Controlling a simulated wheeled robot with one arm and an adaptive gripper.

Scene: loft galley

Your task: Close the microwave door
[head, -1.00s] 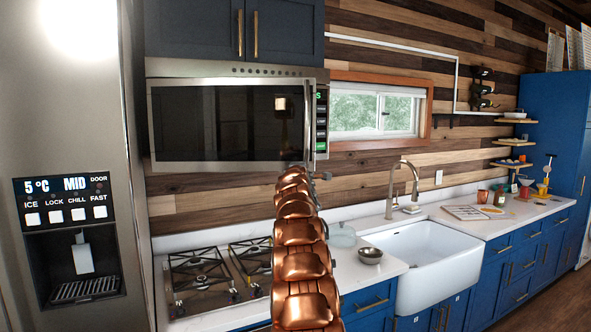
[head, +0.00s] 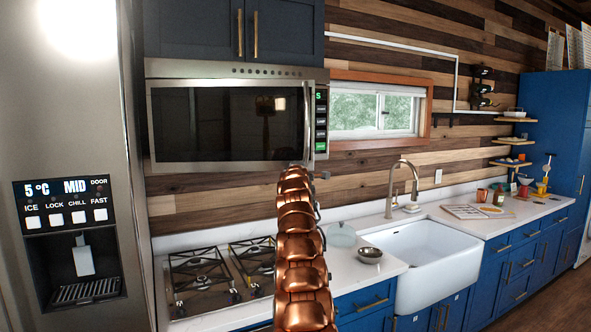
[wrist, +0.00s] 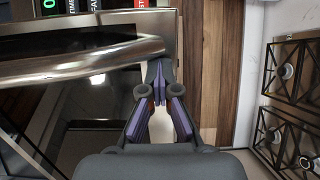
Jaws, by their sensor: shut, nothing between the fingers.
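The stainless microwave is under the dark upper cabinets in the head view. Its black-glass door (head: 220,125) looks flush or nearly flush with the body; I cannot tell whether a thin gap remains. The vertical handle (head: 307,118) is at the door's right edge, beside the control panel (head: 321,120). In the wrist view the curved handle (wrist: 85,65) crosses the left side. My gripper (wrist: 157,80) is shut and empty, with its fingertips at the steel door edge close to the handle's end; contact is unclear. In the head view my copper arm mostly hides the gripper.
A gas cooktop (head: 205,275) lies below the microwave on the white counter. To its right are a metal bowl (head: 370,255), the sink (head: 440,255) and a tall faucet (head: 400,185). The steel fridge (head: 85,140) stands close on the left.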

